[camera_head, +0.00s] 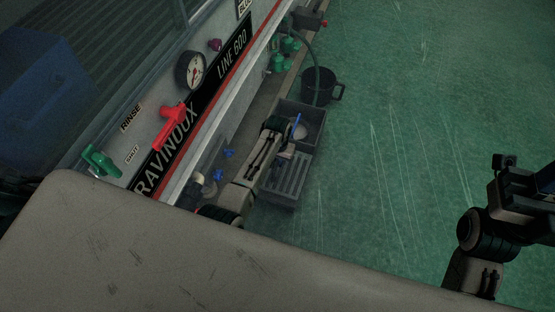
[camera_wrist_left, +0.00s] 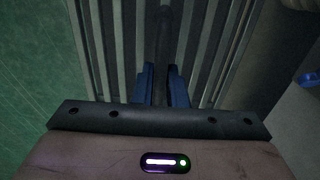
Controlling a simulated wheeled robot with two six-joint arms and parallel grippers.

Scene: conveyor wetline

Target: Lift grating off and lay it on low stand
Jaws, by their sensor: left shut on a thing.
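The grating (camera_head: 286,181) is a grey slatted panel beside the machine's lower edge, at the near end of an open grey box (camera_head: 311,115). It fills much of the left wrist view (camera_wrist_left: 111,45) as long parallel bars. My left gripper (camera_head: 286,153) is over the grating; in the left wrist view its blue fingers (camera_wrist_left: 162,85) are shut on a dark middle bar of it. I cannot tell whether the grating is clear of its support. My right gripper (camera_head: 540,180) is at the right edge, far from the grating; its fingertips are unclear. I cannot make out the low stand.
The machine panel (camera_head: 215,75) with gauge and red and green valve handles runs along the left. A black bucket (camera_head: 327,90) with a hose stands beyond the box. Green valves (camera_head: 284,52) and blue taps (camera_head: 218,175) are low by the machine. The green floor (camera_head: 420,110) on the right is clear.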

